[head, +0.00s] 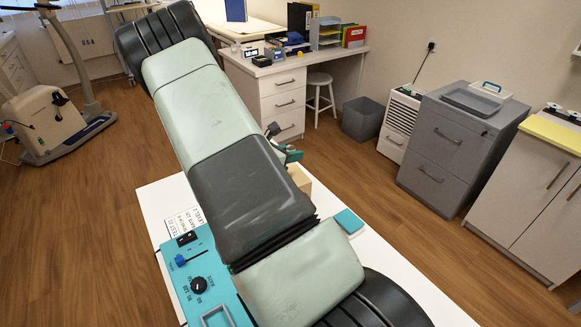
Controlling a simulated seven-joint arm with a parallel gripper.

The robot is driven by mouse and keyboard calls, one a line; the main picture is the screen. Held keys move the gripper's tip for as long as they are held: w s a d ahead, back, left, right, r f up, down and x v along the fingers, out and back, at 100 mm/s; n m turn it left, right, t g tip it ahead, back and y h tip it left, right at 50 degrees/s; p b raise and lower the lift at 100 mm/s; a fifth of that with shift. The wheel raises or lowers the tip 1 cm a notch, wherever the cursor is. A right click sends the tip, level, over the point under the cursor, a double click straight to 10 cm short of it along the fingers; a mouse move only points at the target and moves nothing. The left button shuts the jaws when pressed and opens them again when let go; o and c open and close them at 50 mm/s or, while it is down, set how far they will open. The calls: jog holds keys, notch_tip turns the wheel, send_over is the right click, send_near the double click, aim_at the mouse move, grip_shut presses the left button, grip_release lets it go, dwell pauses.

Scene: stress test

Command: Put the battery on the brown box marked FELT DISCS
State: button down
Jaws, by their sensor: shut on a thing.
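My own arm crosses the middle of the view and covers most of the white table (400,282). My gripper cannot be made out; it seems to be behind the arm. I cannot see the battery. A small part of a tan, box-like thing (301,180) shows at the arm's right edge. No marking is visible on it, so I cannot tell whether it is the FELT DISCS box. Just above it a small dark and teal thing (291,154) sticks out, mostly hidden.
A teal device (205,275) with a black knob and a handle stands at the table's left. A printed white card (183,222) lies behind it. A teal pad (349,221) lies right of the arm. The table's front right is bare. Grey drawers (445,150) stand beyond.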

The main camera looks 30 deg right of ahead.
jog(key=shift+f, duration=2.3)
jog(key=shift+f, duration=0.15)
jog(key=c, duration=0.8)
grip_release()
